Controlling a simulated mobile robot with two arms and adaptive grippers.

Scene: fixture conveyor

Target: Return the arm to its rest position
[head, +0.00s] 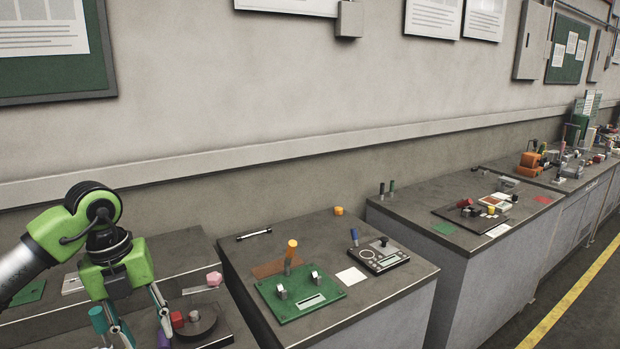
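My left arm comes in from the left edge. Its green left gripper (147,334) points down over the nearest dark bench top at the lower left. Its two grey fingers stand apart and I see nothing held between them. The fingertips are near the bottom edge of the picture, close to a dark round fixture (203,322) with a red block (178,319). Whether the fingers touch anything there I cannot tell. My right gripper is not in view.
A pink piece (214,279) lies behind. The middle bench (390,296) holds a green fixture plate (318,309) and a black-and-grey device (378,257). More benches continue right along the wall.

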